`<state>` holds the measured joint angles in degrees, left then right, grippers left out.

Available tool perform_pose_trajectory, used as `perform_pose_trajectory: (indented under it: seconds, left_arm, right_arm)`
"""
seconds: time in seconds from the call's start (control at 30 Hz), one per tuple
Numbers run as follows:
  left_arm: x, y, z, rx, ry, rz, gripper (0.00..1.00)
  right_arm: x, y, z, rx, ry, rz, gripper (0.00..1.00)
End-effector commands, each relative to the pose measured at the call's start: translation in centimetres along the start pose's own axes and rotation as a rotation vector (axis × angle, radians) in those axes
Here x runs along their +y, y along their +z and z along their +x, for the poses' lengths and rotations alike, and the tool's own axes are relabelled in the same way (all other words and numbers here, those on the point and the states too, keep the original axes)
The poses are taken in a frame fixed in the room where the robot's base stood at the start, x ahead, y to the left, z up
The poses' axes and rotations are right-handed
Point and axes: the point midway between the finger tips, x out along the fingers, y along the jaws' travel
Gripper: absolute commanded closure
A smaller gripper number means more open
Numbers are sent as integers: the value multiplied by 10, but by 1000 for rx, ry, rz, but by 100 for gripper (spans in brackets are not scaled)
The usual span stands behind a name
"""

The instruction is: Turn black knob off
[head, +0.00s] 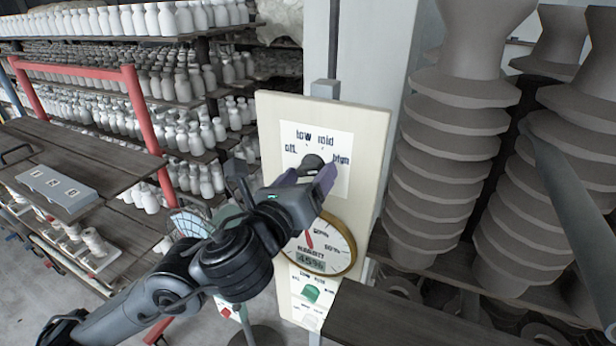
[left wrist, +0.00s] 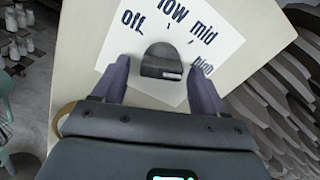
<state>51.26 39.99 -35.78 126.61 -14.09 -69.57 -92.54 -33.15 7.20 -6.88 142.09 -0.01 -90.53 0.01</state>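The black knob (head: 312,162) sits on a white label with the words off, low, mid and high, on a cream panel (head: 375,125). In the left wrist view the knob (left wrist: 162,60) shows between my left fingers, with a small light mark on its lower right side. My left gripper (head: 307,180) is open in front of the knob, one finger on each side. In the left wrist view gaps show between the fingers (left wrist: 160,80) and the knob. My right gripper is not in view.
A round gauge (head: 322,245) and a green knob (head: 311,293) are below on the same panel. Stacks of grey ribbed pieces (head: 450,150) stand to the right. Shelves of white bottles (head: 130,85) and a wooden cart (head: 85,160) are at left. A dark board (head: 400,320) lies at lower right.

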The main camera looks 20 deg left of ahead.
Motion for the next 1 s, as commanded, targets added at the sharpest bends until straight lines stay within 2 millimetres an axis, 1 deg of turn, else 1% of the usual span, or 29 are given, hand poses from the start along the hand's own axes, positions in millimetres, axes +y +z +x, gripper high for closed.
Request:
perform_pose_trajectory:
  seconds: [0.03,0.3,0.4,0.73,0.87,1.0]
  left_arm:
    - [0,0,0,0,0,0,29]
    - [0,0,0,0,0,0,71]
    - [0,0,0,0,0,0,84]
    - [0,-1,0,1,1,-50,84]
    - [-1,-1,0,1,0,-119,84]
    - [-1,-1,0,1,1,-223,84]
  right_arm:
    - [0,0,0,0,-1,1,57]
    - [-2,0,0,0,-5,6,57]
    - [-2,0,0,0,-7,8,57]
    - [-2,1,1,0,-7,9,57]
    - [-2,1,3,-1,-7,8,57]
    - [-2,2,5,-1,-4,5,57]
